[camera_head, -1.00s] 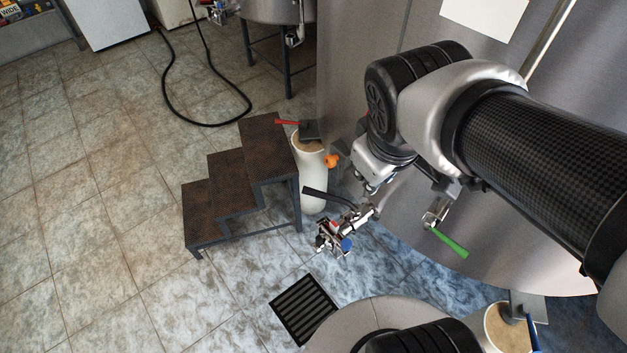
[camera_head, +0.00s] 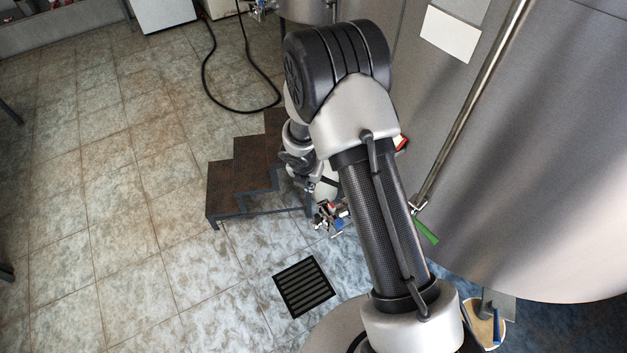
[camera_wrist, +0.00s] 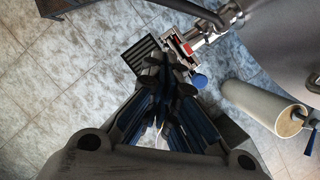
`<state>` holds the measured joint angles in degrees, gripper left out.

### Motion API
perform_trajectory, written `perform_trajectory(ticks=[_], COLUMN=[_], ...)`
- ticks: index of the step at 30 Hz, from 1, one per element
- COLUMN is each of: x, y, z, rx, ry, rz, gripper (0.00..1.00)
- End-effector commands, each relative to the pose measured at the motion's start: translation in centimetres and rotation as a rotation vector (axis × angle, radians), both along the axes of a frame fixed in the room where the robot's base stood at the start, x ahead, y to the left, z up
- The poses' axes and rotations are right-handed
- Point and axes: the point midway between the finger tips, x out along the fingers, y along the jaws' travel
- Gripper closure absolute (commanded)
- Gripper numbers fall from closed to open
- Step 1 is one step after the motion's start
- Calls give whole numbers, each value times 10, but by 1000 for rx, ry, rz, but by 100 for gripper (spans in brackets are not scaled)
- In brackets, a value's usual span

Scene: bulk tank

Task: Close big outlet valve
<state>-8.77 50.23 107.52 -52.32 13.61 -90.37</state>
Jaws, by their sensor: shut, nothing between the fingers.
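The outlet valve fitting shows in the wrist view as a metal pipe (camera_wrist: 208,28) at the upper centre, leaving the tank. A red-and-silver small valve (camera_wrist: 183,50) and a blue knob (camera_wrist: 200,82) sit at its end. A dark lever (camera_wrist: 190,8) lies above the pipe at the top edge. In the head view the fitting (camera_head: 331,217) shows low beside the steps, partly behind my arm. My gripper (camera_wrist: 168,75) is shut and empty; in the wrist view its fingers overlap the small valve's left side. I cannot tell whether they touch it.
Metal steps (camera_head: 232,186) stand left of the fitting. A floor drain (camera_head: 303,286) lies in front. The steel tank (camera_head: 520,200) fills the right side, with a green-handled valve (camera_head: 426,231). Tiled floor at left is free.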

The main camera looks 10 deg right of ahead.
Motion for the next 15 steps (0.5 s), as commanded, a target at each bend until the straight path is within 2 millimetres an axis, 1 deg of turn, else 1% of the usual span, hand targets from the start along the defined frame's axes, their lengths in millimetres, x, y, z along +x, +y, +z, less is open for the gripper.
perform_trajectory(ticks=[5,8,15], x=[2,6,20], y=[0,-3,-11], z=[-18,-35,-86], rx=[-3,-3,-2], ry=[7,9,8], rz=[23,23,19], gripper=[100,100,100])
